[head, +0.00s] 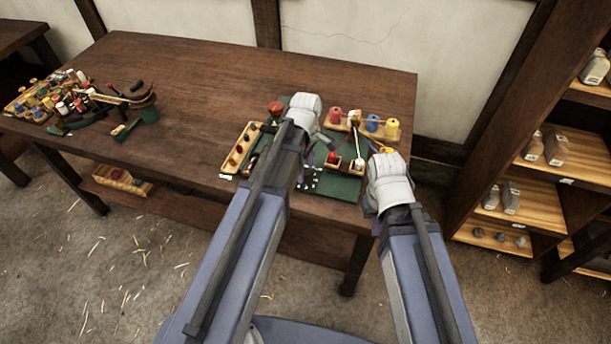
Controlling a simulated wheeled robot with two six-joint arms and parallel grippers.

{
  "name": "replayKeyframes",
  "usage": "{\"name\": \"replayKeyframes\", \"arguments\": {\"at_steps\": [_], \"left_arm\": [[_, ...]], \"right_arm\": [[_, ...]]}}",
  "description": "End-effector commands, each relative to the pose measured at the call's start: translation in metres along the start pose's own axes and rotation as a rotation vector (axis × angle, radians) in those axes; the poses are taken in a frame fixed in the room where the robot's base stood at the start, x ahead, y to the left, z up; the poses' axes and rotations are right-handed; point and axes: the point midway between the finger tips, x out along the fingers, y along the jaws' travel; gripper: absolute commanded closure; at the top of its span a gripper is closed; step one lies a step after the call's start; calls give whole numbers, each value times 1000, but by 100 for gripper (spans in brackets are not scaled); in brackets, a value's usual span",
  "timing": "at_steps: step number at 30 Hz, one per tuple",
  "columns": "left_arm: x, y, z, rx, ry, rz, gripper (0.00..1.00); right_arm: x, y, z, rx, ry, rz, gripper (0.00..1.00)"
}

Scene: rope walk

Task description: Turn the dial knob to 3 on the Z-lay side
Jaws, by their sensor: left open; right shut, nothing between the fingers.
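A dark green mat (335,187) lies at the right end of the wooden table, with small gear on it. A round red knob-like piece (277,108) stands at the mat's back left, left of my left wrist. A small red and yellow piece (386,151) shows just behind my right wrist. I cannot tell which is the dial knob, and no number or Z-lay mark is readable. My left gripper (312,160) is open over the mat, mostly hidden by its arm. My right gripper (369,207) is shut and empty by the table's right front edge, largely hidden.
A wooden rack of colored spools (380,130) stands behind the mat. A wooden tray (240,150) lies at its left. Several small items crowd the table's left end (65,100). The table's middle (190,85) is clear. A shelf unit (530,180) stands at right.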

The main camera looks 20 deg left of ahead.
Motion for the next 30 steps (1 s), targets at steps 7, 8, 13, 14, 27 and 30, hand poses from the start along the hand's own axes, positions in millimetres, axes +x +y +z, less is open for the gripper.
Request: {"name": "replayKeyframes", "arguments": {"at_steps": [7,8,13,14,27,30], "left_arm": [[9,0,0,0,0,0,31],[9,0,0,0,0,0,31],[9,0,0,0,0,0,36],[9,0,0,0,0,0,40],[9,0,0,0,0,0,89],[9,0,0,0,0,0,100]], "right_arm": [[9,-1,0,0,0,0,100],[9,-1,0,0,0,0,100],[9,-1,0,0,0,0,100],[9,-1,0,0,0,0,100],[9,-1,0,0,0,0,100],[9,-1,0,0,0,0,100]]}}
